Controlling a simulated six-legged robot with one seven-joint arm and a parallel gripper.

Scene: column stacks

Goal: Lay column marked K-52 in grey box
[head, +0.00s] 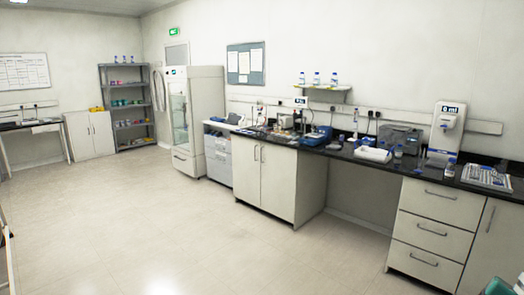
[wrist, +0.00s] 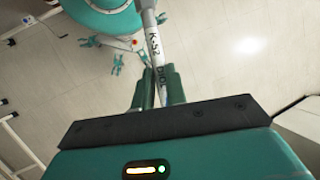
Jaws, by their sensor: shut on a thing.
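The column marked K-52 (wrist: 153,44) is a thin pale tube with dark lettering in the wrist view. My gripper (wrist: 158,84) is shut on it, with a green finger on either side. The column runs up past the fingers to the top edge of the picture, where its far end is cut off. Its other end sits between the fingers, above open floor. In the head view neither the column nor the gripper can be made out. I cannot pick out a grey box with certainty in either view.
A dark-topped bench (head: 345,152) runs along the right wall, holding lab devices, a white tray (head: 373,155) and a grey-blue tray (head: 488,177). A glass-door fridge (head: 200,115) and a shelf rack (head: 126,105) stand further back. The floor (head: 170,225) is clear.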

